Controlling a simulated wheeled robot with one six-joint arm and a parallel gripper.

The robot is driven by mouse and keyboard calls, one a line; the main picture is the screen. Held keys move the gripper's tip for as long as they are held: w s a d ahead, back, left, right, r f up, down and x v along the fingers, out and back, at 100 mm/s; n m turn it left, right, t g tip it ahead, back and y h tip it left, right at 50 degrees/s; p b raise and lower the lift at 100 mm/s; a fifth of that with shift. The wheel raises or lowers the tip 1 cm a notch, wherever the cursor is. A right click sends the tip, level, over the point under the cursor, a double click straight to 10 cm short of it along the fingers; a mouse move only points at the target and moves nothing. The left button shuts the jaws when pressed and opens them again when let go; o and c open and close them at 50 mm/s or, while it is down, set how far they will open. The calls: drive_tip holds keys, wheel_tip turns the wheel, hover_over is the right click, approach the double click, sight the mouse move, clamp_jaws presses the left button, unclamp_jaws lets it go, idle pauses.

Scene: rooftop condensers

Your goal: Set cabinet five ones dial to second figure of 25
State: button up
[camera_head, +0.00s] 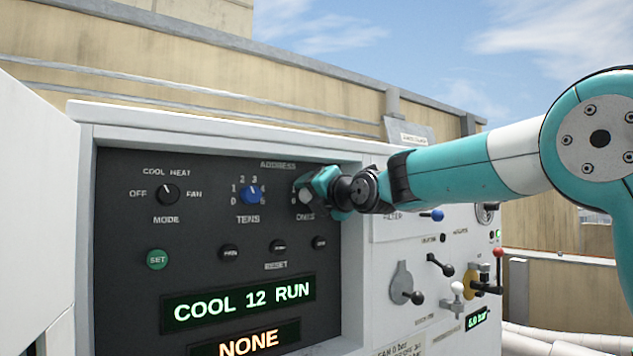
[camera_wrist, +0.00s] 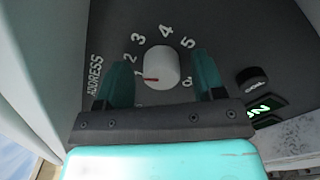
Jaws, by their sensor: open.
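The ones dial is a pale round knob (camera_wrist: 161,66) in the wrist view, with a red pointer line directed left, just below the figure 2. My gripper (camera_wrist: 162,80) is open, one teal finger on each side of the knob, with gaps visible. The display (camera_head: 238,304) reads COOL 12 RUN.
The dark panel is recessed in a white cabinet frame (camera_head: 230,125), with an open door (camera_head: 35,200) at left. A mode knob (camera_head: 167,194), a green SET button (camera_head: 157,260) and small black buttons sit nearby. Levers (camera_head: 408,290) project from the cabinet face at right.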

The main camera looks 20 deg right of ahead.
drive_tip(key=c, duration=0.9)
